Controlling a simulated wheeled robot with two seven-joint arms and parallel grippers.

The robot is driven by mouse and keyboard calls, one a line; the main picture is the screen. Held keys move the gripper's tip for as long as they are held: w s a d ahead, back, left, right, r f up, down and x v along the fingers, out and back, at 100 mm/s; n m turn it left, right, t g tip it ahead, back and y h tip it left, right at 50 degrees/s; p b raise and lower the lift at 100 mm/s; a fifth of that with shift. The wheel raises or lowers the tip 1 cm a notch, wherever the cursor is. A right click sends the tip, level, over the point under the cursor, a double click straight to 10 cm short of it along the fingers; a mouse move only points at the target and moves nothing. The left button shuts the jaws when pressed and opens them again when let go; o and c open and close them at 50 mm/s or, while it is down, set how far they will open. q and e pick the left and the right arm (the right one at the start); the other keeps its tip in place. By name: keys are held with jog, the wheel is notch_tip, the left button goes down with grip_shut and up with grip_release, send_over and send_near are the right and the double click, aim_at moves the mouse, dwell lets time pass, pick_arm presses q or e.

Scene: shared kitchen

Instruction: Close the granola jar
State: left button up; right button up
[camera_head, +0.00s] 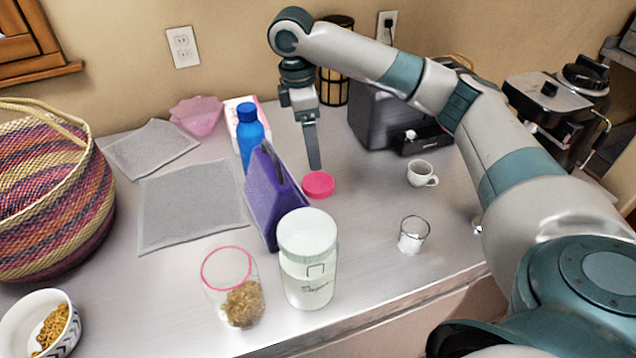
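The granola jar (243,305) is clear with a pink rim. It stands open near the counter's front edge, with granola in its lower part. A round pink lid (318,184) lies on the counter behind and to the right of it, beside the purple holder. My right gripper (314,160) points down just above and behind the lid, and looks apart from it. Its fingers line up in this view, so I cannot tell whether they are open or shut. No thing shows between them. My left gripper is not in view.
A white lidded canister (307,272) stands right beside the jar. A purple holder (262,205) and blue bottle (249,137) stand left of the lid. A small glass (412,236) and white cup (421,174) stand to the right. Bare counter lies between lid and glass.

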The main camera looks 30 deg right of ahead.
aim_at(318, 182)
jog(key=f, duration=0.4)
jog(key=f+p, duration=0.1)
jog(key=shift+s+d+f, duration=0.2)
jog(key=shift+d+f, duration=0.15)
jog(key=shift+f, duration=0.45)
jog(key=f, duration=0.1)
jog(key=f+p, duration=0.2)
jog(key=shift+s+d+f, duration=0.1)
jog(key=shift+d+f, duration=0.2)
jog(key=shift+f, duration=0.6)
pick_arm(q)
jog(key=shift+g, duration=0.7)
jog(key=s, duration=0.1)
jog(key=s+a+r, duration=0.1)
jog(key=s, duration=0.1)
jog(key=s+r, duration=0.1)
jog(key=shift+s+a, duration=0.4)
